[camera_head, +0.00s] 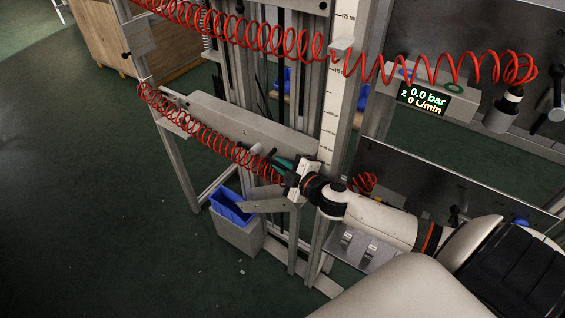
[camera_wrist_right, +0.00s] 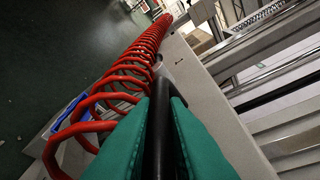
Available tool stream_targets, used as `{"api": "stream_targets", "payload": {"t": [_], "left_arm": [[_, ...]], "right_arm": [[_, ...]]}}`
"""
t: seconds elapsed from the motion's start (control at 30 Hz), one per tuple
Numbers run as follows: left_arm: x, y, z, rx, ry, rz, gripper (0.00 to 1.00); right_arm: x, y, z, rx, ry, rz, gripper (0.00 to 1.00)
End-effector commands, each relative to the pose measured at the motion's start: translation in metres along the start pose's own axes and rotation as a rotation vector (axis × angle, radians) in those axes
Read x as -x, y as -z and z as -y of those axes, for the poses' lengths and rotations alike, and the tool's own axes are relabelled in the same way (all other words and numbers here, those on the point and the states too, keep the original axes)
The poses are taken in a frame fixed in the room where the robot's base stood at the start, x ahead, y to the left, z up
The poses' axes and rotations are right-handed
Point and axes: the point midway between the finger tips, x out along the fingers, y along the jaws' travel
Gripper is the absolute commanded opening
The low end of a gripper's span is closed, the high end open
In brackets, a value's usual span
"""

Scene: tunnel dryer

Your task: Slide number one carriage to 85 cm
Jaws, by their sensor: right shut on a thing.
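My right gripper (camera_head: 281,165) is at the right end of a long grey beam, beside the white scale post (camera_head: 334,110). In the right wrist view its green fingers (camera_wrist_right: 160,102) are closed on a black bar-shaped handle (camera_wrist_right: 157,130). The grey beam (camera_head: 235,122) looks like the lower carriage; it also shows in the wrist view (camera_wrist_right: 205,95). I see no number on it. The upper unit's display (camera_head: 424,99) shows 2, 0.0 bar and 0 L/min. A mark near the post's top reads 125 cm; lower marks are too small to read. My left gripper is out of view.
A red coiled hose (camera_head: 205,130) runs along the beam to the gripper area; another (camera_head: 245,35) hangs above. A metal panel (camera_head: 440,185) stands right of the post. Open green floor (camera_head: 90,220) is at left.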

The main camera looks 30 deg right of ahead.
Motion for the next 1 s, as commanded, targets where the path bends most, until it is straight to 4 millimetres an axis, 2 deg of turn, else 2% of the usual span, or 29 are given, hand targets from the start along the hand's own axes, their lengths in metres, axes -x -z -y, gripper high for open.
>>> {"api": "stream_targets", "payload": {"t": [0.07, 0.1, 0.2, 0.47, 0.63, 1.0], "left_arm": [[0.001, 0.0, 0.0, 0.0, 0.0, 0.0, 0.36], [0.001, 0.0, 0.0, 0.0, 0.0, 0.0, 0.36], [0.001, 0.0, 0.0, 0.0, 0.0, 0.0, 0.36], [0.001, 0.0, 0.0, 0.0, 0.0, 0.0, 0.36], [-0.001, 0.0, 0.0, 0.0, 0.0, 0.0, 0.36], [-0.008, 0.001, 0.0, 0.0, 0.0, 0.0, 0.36]], "right_arm": [[0.001, 0.001, -0.001, 0.003, -0.002, -0.003, 0.0], [0.001, 0.001, 0.0, 0.004, -0.002, -0.002, 0.19], [0.0, 0.0, 0.001, 0.004, 0.0, -0.001, 0.34], [0.0, -0.001, 0.002, 0.005, 0.002, 0.0, 0.34], [0.009, 0.0, 0.001, 0.005, 0.0, 0.0, 0.34], [0.07, 0.001, -0.001, 0.003, -0.002, -0.002, 0.34]]}}
